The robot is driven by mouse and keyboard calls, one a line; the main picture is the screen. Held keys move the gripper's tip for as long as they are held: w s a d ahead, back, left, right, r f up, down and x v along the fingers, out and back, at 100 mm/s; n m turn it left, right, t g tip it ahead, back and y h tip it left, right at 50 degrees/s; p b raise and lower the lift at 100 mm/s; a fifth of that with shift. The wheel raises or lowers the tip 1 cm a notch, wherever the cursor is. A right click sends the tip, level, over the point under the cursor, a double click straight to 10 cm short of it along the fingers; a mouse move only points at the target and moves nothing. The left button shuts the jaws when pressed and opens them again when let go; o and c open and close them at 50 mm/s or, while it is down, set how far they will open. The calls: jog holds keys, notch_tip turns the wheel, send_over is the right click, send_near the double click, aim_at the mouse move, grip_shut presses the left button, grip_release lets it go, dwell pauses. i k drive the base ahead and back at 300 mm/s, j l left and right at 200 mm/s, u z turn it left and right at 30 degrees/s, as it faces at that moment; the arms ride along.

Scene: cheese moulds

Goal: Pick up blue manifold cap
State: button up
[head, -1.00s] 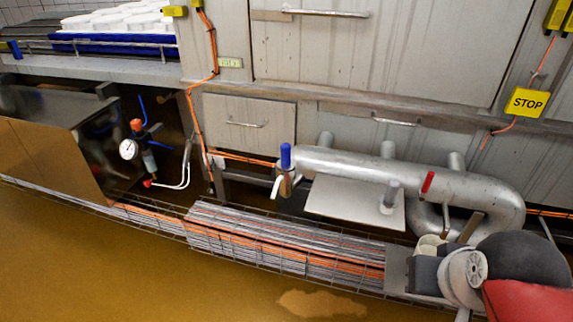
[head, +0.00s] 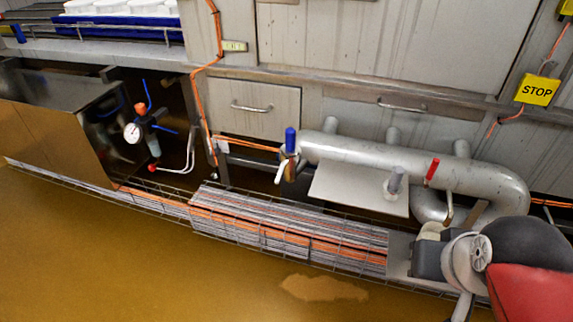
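The blue manifold cap (head: 291,141) stands upright at the left end of a thick silver manifold pipe (head: 375,163). It is a small blue cylinder above a pale fitting with a white lever (head: 281,172). A red cap or handle (head: 432,170) stands on the same pipe further right, and a grey one (head: 395,180) is between them. Nothing touches the blue cap. My gripper is not in view.
A grey plate (head: 350,188) lies at the pipe, right of the cap. A wire cable tray (head: 285,228) runs along the floor in front. A machine with a red part (head: 530,292) stands at lower right. The brown floor (head: 150,260) is open at lower left.

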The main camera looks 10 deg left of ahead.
aim_at(289, 149)
jog(key=j+z, duration=0.15)
jog(key=j, duration=0.3)
jog(key=k+j+z, duration=0.2)
jog(key=j, duration=0.25)
jog(key=j+z, duration=0.15)
jog(key=j, duration=0.3)
jog(key=k+j+z, duration=0.2)
jog(key=j, duration=0.2)
jog(key=i, duration=0.1)
